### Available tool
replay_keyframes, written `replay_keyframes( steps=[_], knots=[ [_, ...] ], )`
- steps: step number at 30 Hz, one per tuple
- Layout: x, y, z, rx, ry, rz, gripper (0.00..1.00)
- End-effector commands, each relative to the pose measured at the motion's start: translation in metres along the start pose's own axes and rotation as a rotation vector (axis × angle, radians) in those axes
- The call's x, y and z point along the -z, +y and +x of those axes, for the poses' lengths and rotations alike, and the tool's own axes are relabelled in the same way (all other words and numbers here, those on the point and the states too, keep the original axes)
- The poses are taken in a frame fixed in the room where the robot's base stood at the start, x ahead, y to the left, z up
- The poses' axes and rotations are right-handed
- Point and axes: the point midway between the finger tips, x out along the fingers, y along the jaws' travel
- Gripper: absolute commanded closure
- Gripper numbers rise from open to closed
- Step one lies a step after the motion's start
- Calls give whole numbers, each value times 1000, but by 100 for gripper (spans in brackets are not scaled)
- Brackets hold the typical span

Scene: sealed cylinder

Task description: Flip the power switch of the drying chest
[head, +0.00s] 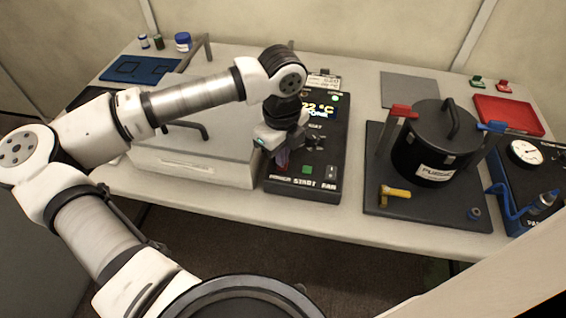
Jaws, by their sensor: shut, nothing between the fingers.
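The drying chest (200,160) is a pale grey box with a dark handle on its lid, left of centre on the table. Beside it on the right stands its black control panel (328,150), with a lit temperature display and a row labelled POWER, START and FAN. The green START button (307,169) and the FAN switch (331,172) show.
Right of the panel, a black lidded pot (432,150) stands on a dark base with red and blue clamps and a yellow valve handle (395,193). A blue unit with a gauge (525,152), a red tray (508,114) and a grey mat (409,89) lie beyond.

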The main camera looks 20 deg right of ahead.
Motion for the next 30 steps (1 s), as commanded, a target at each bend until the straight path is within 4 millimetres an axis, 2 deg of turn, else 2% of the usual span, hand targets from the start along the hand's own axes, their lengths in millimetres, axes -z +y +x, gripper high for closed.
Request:
replay_keyframes(
  steps=[30],
  knots=[
    [0, 0, 11, 0, 0, 0, 100]
  ],
)
